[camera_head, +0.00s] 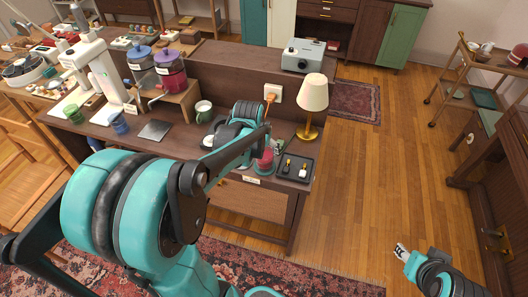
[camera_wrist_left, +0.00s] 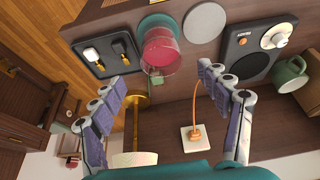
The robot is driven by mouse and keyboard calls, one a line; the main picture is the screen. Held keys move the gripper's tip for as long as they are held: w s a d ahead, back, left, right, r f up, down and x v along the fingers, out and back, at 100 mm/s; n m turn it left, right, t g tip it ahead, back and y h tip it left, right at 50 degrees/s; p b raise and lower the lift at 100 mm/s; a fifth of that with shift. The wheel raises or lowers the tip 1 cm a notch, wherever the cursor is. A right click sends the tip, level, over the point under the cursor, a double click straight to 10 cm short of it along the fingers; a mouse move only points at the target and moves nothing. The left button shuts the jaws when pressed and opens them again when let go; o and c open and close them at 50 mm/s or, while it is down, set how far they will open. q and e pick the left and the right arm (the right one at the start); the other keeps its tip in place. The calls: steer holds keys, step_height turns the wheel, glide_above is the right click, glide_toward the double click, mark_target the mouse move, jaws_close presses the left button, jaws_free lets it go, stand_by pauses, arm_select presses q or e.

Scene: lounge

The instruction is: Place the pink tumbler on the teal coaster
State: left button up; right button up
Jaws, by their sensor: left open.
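The pink tumbler (camera_wrist_left: 161,50) is see-through and stands at the teal coaster (camera_wrist_left: 156,19), whose edge shows around its base in the left wrist view. It appears to rest on the coaster, though the contact is partly hidden. In the head view the tumbler (camera_head: 265,161) shows partly behind my left arm, near the cabinet's front edge. My left gripper (camera_wrist_left: 161,78) is open, its fingers spread on either side with the tumbler just beyond the tips, apart from them. My right gripper (camera_head: 404,252) hangs over the floor at lower right, its opening unclear.
A black tray (camera_head: 294,168) with two small items lies right of the tumbler. A lamp (camera_head: 312,100) stands behind it. A pale round coaster (camera_wrist_left: 203,22), a black device (camera_wrist_left: 255,40) and a green mug (camera_wrist_left: 290,75) are close by.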

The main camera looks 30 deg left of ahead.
arm_select(q)
steer(key=s+d+r+m+t+h, duration=0.1)
steer(key=s+d+r, duration=0.4)
steer(key=s+d, duration=0.9)
steer(key=shift+s+d+r+m+t, duration=0.15)
steer(key=shift+s+r+m+t, duration=0.1)
steer(key=shift+m+t, duration=0.65)
steer(key=shift+f+b, duration=1.2)
